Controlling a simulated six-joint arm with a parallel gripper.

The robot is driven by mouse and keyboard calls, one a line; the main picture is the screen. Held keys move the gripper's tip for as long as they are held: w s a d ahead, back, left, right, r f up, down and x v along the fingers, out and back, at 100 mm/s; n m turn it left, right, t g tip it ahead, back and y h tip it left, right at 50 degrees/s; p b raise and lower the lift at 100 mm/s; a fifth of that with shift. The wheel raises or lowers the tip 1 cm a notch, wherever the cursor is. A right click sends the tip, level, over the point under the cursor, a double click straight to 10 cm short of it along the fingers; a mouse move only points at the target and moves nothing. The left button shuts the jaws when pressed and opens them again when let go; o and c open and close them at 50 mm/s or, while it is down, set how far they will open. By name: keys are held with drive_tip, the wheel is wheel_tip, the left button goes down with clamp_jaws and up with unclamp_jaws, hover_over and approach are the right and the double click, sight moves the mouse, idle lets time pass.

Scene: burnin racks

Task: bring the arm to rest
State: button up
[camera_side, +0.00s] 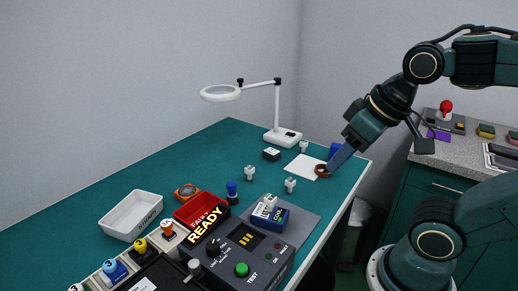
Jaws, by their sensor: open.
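My arm comes in from the upper right, and my gripper (336,163) points down and left over the far right part of the green table (90,197). The jaws are open, though they look nearly edge-on from here. The fingertips are close to a small brown ring-shaped thing (322,171) by a white sheet (303,167). I cannot tell whether they touch it. Nothing shows held between the jaws. A blue thing (335,149) is partly hidden behind the fingers.
A magnifier lamp (277,110) stands behind. Small white blocks (290,185) lie nearby. In front are a test box (245,250) with a blue unit (268,215), a red bin (196,222) and a white tray (112,222). A grey counter (450,162) is at right.

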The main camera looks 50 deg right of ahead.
drive_tip(key=shift+s+n, duration=0.45)
drive_tip(key=shift+n, duration=0.05)
